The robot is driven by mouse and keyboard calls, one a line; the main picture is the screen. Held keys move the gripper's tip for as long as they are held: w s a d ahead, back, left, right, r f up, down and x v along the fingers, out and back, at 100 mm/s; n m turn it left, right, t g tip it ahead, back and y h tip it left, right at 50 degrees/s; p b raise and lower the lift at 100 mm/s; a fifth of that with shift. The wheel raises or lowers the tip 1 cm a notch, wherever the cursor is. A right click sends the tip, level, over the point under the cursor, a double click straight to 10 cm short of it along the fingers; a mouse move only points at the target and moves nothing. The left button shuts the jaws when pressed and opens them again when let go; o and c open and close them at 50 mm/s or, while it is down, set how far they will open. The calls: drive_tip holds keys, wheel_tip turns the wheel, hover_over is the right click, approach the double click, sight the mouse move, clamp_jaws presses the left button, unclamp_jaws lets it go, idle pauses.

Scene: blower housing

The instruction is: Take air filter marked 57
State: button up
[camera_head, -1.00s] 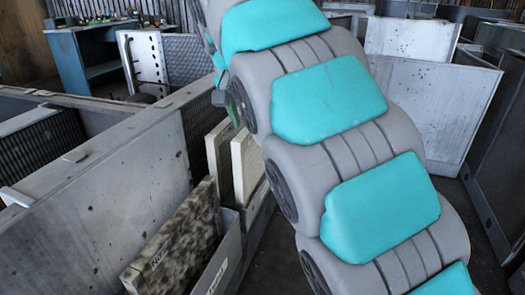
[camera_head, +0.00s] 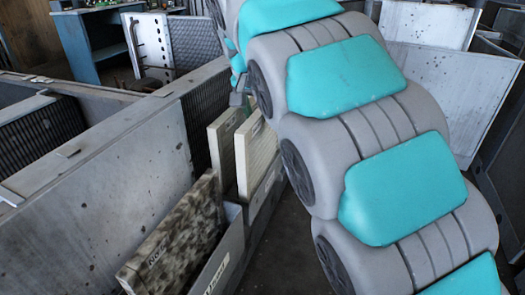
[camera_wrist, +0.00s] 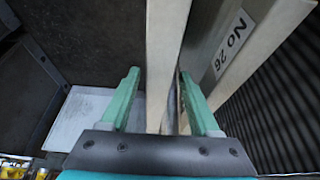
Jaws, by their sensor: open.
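Two cream filter panels stand upright side by side in the head view, a left panel (camera_head: 223,150) and a right panel (camera_head: 257,150). A speckled, dirty filter (camera_head: 178,240) stands nearer, with a partly legible "No" label. In the wrist view my gripper (camera_wrist: 159,73) is open, its green fingers on either side of the edge of one cream panel (camera_wrist: 165,50). A second panel (camera_wrist: 262,45) to its right carries a "No 26" label (camera_wrist: 231,43). I cannot tell whether the fingers touch either panel. No 57 marking is readable. My arm hides the gripper in the head view.
The filters stand in a narrow grey metal holder (camera_head: 228,262) beside a long grey housing wall (camera_head: 110,180). A dark ribbed surface (camera_wrist: 275,115) lies right of the panels in the wrist view. Large metal panels (camera_head: 445,95) stand behind my arm at right.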

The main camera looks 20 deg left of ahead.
sight(262, 152)
drive_tip(key=shift+x, duration=2)
drive_tip(key=shift+s+d, duration=0.15)
drive_tip(key=shift+s, duration=0.05)
drive_tip(key=shift+f, duration=0.3)
drive_tip(key=shift+c, duration=0.4)
clamp_jaws()
